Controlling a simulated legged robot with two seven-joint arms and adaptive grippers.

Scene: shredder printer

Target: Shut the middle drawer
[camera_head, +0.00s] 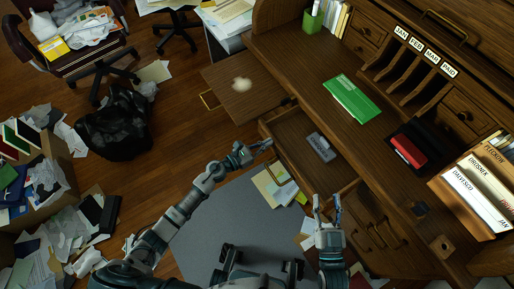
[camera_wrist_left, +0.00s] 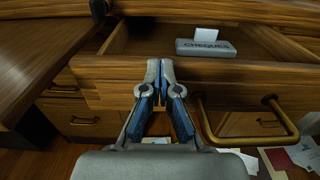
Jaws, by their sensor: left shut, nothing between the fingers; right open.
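The middle drawer (camera_head: 290,128) of the wooden desk stands pulled out, with a grey box marked CHEQUES (camera_head: 320,147) inside. In the left wrist view its wooden front (camera_wrist_left: 240,72) spans the picture, with a brass handle (camera_wrist_left: 247,137) to the right, and the CHEQUES box (camera_wrist_left: 205,48) behind it. My left gripper (camera_head: 266,144) is shut and empty at the drawer's front; its fingertips (camera_wrist_left: 160,66) overlap the front board, and contact cannot be told. My right gripper (camera_head: 327,200) is open and empty near the drawer's right end.
A green packet (camera_head: 351,99) and a red item (camera_head: 408,151) lie on the desk. A black bag (camera_head: 117,124), boxes and papers clutter the floor at left.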

